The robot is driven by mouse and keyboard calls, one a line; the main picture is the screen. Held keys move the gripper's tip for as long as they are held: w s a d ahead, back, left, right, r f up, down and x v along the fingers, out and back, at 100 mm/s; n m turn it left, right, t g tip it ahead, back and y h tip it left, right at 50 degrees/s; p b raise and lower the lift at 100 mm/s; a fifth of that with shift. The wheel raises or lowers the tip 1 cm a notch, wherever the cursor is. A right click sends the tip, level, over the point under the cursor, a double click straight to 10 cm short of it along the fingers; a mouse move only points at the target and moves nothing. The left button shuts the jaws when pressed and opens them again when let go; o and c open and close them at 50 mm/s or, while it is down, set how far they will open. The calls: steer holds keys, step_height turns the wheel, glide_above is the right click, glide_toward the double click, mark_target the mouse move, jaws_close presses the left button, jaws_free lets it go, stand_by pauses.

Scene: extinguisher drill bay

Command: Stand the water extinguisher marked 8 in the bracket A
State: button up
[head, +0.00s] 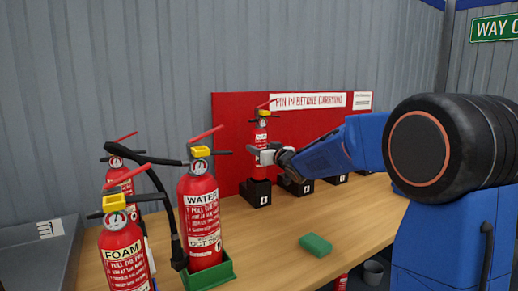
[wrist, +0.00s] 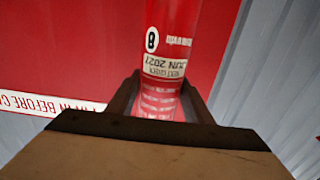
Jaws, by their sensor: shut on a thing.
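My gripper (head: 268,155) is shut on a small red extinguisher (head: 261,133) with a yellow top part and a red lever. The wrist view shows this extinguisher (wrist: 178,25) between the fingers (wrist: 160,92), with a round 8 mark and a white date label, upside down in the picture. In the head view it is upright, directly above or in the leftmost black bracket (head: 256,194); I cannot tell whether its base is seated. More black brackets (head: 297,186) stand in a row to the right. Their white marks are too small to read.
A large WATER extinguisher (head: 202,215) stands in a green tray (head: 229,271) at front left, beside a FOAM extinguisher (head: 123,252) and another red one (head: 118,174). A green block (head: 315,244) lies on the wooden bench (head: 262,250). A red board (head: 232,130) stands behind the brackets.

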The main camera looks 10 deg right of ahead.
steer(key=shift+f, duration=2.35)
stand_by(1.4)
stand_by(0.3)
steer(key=o, duration=1.7)
steer(key=shift+f, duration=0.2)
steer(key=v, duration=1.7)
steer(key=shift+s+r, duration=0.15)
steer(key=shift+s, duration=0.05)
steer(key=shift+d, duration=0.1)
